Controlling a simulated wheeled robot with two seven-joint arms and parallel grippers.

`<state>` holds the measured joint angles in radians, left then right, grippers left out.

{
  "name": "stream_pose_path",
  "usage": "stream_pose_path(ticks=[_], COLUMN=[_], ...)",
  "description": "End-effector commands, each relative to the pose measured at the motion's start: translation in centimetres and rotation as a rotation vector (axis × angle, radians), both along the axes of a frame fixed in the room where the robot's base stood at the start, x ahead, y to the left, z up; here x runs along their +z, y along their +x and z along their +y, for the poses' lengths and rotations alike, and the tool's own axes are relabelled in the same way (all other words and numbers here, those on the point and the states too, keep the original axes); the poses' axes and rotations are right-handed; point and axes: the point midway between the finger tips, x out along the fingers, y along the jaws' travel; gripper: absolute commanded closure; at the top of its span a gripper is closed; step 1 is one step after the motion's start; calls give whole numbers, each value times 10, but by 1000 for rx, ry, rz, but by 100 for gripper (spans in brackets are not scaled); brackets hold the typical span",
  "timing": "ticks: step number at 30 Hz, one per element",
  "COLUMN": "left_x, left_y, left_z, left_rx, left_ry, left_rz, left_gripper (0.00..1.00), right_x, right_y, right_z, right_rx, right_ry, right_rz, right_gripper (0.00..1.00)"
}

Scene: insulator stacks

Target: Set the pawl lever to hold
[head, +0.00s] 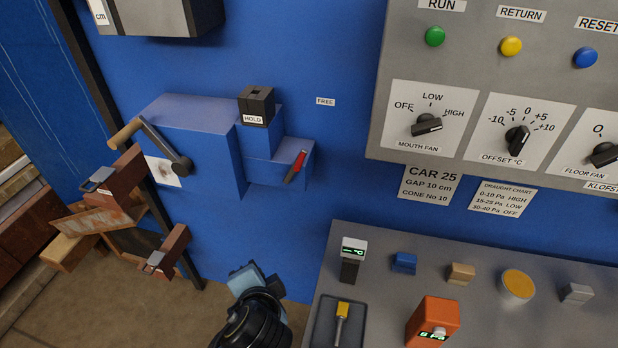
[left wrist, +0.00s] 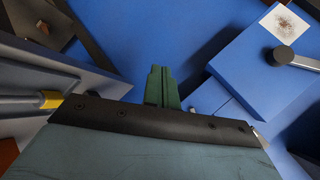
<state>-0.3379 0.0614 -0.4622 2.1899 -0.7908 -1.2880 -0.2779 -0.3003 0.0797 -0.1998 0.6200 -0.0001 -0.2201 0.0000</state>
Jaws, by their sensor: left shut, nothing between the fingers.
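The pawl lever (head: 297,165) has a red grip and a dark lower end, and sits on the front of a stepped blue housing (head: 195,125). It tilts up and to the right. The HOLD label (head: 253,119) is up and left of it, below a black block. The FREE label (head: 325,101) is up and right of it on the blue wall. My left gripper (head: 245,275) is below the housing, well apart from the lever. Its fingers show shut and empty in the left wrist view (left wrist: 162,86). I cannot make out the lever there.
A crank with a wooden handle (head: 127,133) juts from the housing's left side. Rusty brackets (head: 115,190) stand at the left. A grey desk (head: 380,240) with small instruments is at lower right, under a switch panel (head: 460,80).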

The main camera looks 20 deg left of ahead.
Motion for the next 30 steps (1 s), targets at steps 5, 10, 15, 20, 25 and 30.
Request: stream_pose_path(ticks=[5,10,15,20,25,30], left_x=[45,87,113,123,123,123], left_y=[37,57,63,64,64,64], left_z=[-38,-79,-110,-121,-122,-121], left_rx=[-164,-292,-364,-387,-388,-387], left_ry=[309,582,763,829,832,830], left_rz=[-170,-317,-412,-445,-447,-447], left_gripper=[100,100,100,100,100,100], right_x=[0,0,0,0,0,0], right_y=[0,0,0,0,0,0], right_z=[0,0,0,0,0,0], right_rx=[0,0,0,0,0,0], right_ry=[0,0,0,0,0,0], right_rz=[0,0,0,0,0,0], right_gripper=[100,100,100,100,100,100])
